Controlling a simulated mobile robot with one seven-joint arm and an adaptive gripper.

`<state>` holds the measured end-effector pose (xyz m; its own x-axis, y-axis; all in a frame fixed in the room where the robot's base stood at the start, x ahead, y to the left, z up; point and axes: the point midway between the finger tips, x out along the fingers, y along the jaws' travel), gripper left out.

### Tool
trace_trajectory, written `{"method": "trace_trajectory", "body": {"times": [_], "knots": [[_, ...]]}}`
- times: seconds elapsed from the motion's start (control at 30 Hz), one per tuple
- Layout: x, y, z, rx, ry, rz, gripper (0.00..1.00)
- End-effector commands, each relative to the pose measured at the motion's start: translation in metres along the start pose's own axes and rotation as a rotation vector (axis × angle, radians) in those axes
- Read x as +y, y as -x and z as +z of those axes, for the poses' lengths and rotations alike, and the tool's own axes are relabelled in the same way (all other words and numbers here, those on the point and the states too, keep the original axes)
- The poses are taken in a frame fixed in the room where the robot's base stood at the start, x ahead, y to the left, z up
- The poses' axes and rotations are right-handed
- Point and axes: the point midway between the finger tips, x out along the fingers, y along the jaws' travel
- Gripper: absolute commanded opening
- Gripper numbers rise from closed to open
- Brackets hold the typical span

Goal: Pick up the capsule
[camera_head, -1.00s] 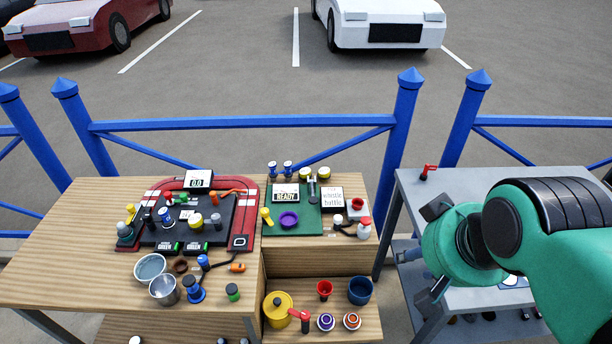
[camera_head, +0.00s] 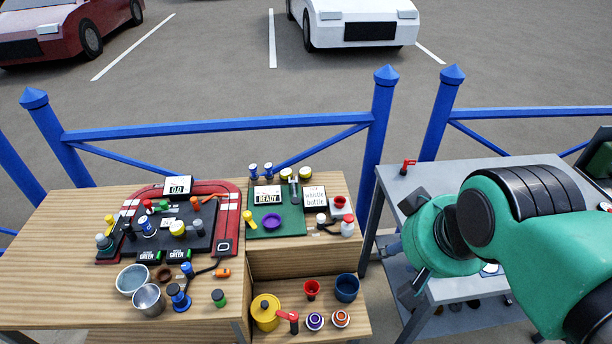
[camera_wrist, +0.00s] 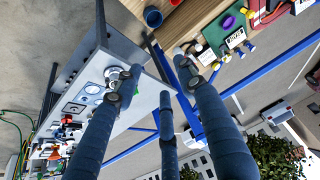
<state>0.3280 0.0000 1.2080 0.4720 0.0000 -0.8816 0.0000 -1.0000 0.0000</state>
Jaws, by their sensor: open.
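No object is clearly recognisable as the capsule. Two small round pieces with white rims, one purple (camera_head: 314,321) and one orange (camera_head: 340,318), sit on the low wooden shelf in the head view; I cannot tell whether either is it. My gripper shows in the wrist view (camera_wrist: 158,82) with its dark fingers spread and nothing between them. It hangs over the grey table (camera_wrist: 143,104), to the right of the wooden benches in the head view, well apart from those pieces. In the head view my green arm hides part of the grey table.
A yellow pot (camera_head: 265,312), a red cup (camera_head: 311,289) and a blue pot (camera_head: 346,288) share the low shelf. The wooden bench holds a red-edged board (camera_head: 228,215) and metal cups. A blue fence (camera_head: 215,130) runs behind. Several small items crowd the grey table in the wrist view.

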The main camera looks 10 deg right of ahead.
Motion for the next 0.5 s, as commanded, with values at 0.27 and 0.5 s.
{"method": "trace_trajectory", "body": {"times": [0.27,0.5], "knots": [[0.0,0.0,0.0,0.0,0.0,0.0,0.58],[-0.0003,0.0015,-0.0049,-0.002,0.003,-0.001,0.58]]}}
